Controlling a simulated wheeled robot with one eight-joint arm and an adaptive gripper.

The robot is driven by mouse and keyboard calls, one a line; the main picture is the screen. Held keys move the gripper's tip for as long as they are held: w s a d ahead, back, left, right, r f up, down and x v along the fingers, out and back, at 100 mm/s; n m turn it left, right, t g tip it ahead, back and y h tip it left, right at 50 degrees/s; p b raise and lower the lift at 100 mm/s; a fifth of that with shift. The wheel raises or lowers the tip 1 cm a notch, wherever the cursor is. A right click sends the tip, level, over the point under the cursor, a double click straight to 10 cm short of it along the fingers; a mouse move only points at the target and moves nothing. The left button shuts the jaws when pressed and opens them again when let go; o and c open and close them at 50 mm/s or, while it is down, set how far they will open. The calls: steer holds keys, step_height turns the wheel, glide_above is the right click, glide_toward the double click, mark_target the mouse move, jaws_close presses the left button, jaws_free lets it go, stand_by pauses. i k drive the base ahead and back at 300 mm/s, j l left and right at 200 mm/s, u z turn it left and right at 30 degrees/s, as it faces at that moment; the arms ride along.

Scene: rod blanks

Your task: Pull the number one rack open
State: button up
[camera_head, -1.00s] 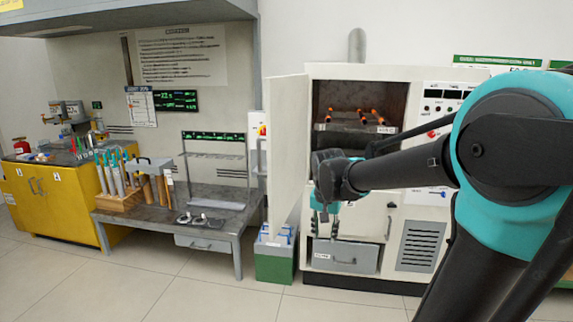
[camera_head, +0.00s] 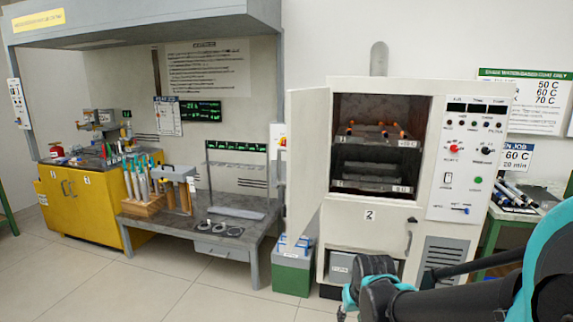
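The white oven cabinet (camera_head: 349,203) stands right of centre with its upper door (camera_head: 308,160) swung open to the left. Inside are two racks. The upper rack (camera_head: 375,140) carries several orange-tipped rods and has a small label at its front right. The lower rack (camera_head: 370,183) holds greyish items and also has labels on its front edge. The label numbers are too small to read surely. My gripper (camera_head: 346,300) is low at the bottom edge, in front of the cabinet's lower part, below and apart from both racks. Its fingertips are cut off or hidden.
A closed lower door marked 2 (camera_head: 370,216) lies under the oven opening. A green bin (camera_head: 292,275) stands left of the cabinet. The grey bench (camera_head: 185,226) and yellow cabinet (camera_head: 70,205) are further left. A side table (camera_head: 515,213) with rods is at the right. Floor is free at front left.

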mark_target(371, 135)
steer(key=j+u, duration=0.1)
steer(key=u, duration=0.3)
steer(key=i+u, duration=0.1)
steer(key=u, duration=0.7)
steer(key=i+u, duration=0.15)
steer(key=u, duration=0.2)
steer(key=i, duration=0.55)
steer(key=i+j+z, duration=0.1)
steer(key=i, duration=0.5)
steer(key=i+j, duration=0.15)
steer(key=i, duration=0.4)
steer(key=i+z, duration=0.15)
steer(key=z, duration=1.8)
steer(key=k+l+z, duration=0.15)
steer(key=z, duration=0.4)
steer(key=i+j, duration=0.1)
steer(key=l+z, duration=0.1)
steer(key=z, duration=0.15)
steer(key=i+l+u, duration=0.1)
steer(key=i+l, duration=0.4)
steer(key=l, duration=0.2)
steer(key=i+l+u, duration=0.15)
steer(key=i+l, duration=0.1)
steer(key=l, duration=0.05)
